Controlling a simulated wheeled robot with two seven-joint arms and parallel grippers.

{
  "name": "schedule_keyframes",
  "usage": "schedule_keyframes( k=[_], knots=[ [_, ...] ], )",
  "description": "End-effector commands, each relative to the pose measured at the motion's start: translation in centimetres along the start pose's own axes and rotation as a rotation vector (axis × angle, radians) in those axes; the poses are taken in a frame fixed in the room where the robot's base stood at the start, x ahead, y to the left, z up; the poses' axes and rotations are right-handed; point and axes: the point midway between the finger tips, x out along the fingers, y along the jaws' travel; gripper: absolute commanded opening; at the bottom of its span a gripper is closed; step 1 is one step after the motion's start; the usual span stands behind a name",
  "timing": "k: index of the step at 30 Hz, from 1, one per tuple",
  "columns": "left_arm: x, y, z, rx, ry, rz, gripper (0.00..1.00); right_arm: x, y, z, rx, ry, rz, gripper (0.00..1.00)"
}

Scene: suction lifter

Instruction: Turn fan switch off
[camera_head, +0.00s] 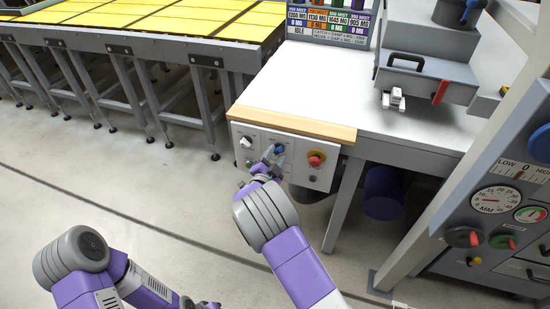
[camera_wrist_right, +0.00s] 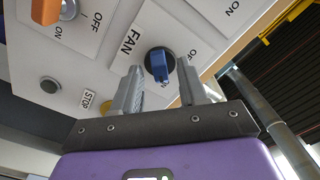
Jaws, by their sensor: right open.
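The fan switch is a blue knob (camera_head: 279,149) on the white control panel (camera_head: 312,176) at the front of the workbench. In the right wrist view the blue knob (camera_wrist_right: 160,66) sits on a round black base beside a FAN label (camera_wrist_right: 129,41). My right gripper (camera_head: 273,155) is at the panel, in front of the knob. In the right wrist view my right gripper (camera_wrist_right: 159,72) is open, with one finger on each side of the knob. I cannot tell whether either finger touches it.
A red knob with a yellow collar (camera_head: 316,159) is right of the fan switch. A white knob (camera_head: 246,142) is to its left. The bench's wooden edge (camera_head: 290,124) runs above the panel. A roller table (camera_head: 155,40) stands behind left. A grey gauge panel (camera_head: 500,205) stands at right.

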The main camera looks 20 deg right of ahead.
Motion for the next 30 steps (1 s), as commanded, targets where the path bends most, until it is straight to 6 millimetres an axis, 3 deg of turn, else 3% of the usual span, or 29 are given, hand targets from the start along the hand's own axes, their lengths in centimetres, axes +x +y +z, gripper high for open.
schedule_keyframes(
  k=[9,17,30],
  knots=[
    [0.03,-0.01,0.00,0.000,0.000,0.000,0.43,0.31,0.00,0.00,-0.001,-0.001,0.000,0.41],
    [0.04,-0.01,0.00,0.000,0.000,0.000,0.43,0.29,0.00,0.01,-0.001,-0.002,0.000,0.01],
    [-0.29,0.11,0.02,0.000,0.000,0.000,0.43,0.29,-0.04,-0.03,-0.055,-0.002,0.000,0.00]
  ],
)
